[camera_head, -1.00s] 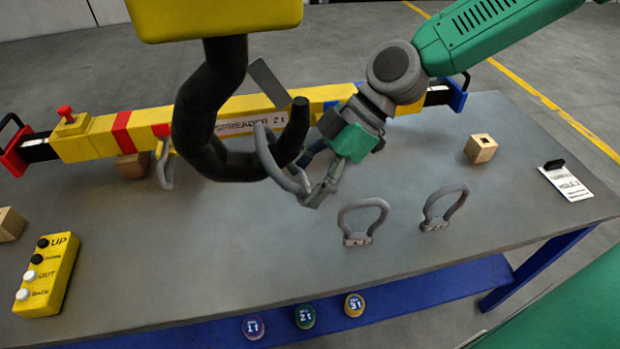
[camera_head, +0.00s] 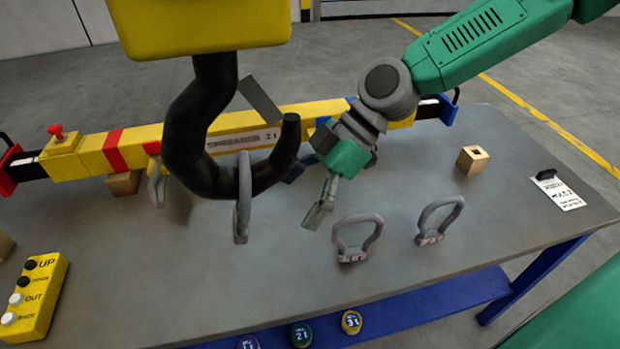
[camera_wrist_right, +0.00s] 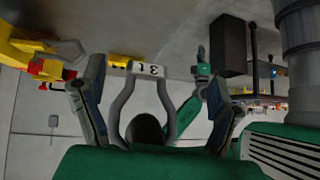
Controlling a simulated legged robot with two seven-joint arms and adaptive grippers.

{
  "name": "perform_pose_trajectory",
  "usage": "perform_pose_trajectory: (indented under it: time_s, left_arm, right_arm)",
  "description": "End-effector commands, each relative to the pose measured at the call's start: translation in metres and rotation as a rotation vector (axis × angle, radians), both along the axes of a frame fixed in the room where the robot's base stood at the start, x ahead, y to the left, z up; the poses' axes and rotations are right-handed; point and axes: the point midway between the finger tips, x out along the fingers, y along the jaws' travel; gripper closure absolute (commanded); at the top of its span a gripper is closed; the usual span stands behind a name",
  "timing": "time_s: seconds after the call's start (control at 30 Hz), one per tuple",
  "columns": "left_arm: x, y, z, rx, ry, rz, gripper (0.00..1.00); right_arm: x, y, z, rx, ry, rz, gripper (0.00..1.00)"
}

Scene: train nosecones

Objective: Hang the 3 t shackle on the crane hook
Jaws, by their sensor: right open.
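The grey 3 t shackle (camera_head: 243,205) hangs from the black crane hook (camera_head: 180,130), its bow around the hook's lower curve. Its lower end is clear of the table in the head view. In the right wrist view, the shackle (camera_wrist_right: 148,70) shows its upside-down "3t" label, with the dark hook (camera_wrist_right: 146,130) inside its bow. My right gripper (camera_head: 318,215) is open and apart from the shackle, to its right. In the wrist view the spread fingers (camera_wrist_right: 155,78) frame the shackle without touching it. My left gripper is not in view.
Two more shackles stand on the table, one (camera_head: 356,240) near the right gripper and one (camera_head: 440,222) farther right. A yellow spreader beam (camera_head: 310,113) lies behind the hook. A yellow control box (camera_head: 35,295) is at front left. A wooden block (camera_head: 472,159) stands at right.

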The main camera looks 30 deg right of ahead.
Motion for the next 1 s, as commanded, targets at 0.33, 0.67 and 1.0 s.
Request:
perform_pose_trajectory:
  time_s: [0.33, 0.67, 1.0]
  left_arm:
    - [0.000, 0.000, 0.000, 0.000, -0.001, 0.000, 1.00]
    - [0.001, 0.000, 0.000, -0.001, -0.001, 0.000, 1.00]
    - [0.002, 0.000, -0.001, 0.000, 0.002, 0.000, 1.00]
  right_arm:
    - [0.000, -0.045, 0.049, 0.005, -0.008, -0.004, 0.16]
    - [-0.001, -0.077, 0.082, 0.003, -0.003, -0.002, 0.16]
    - [-0.001, -0.079, 0.084, 0.001, 0.000, 0.000, 0.16]
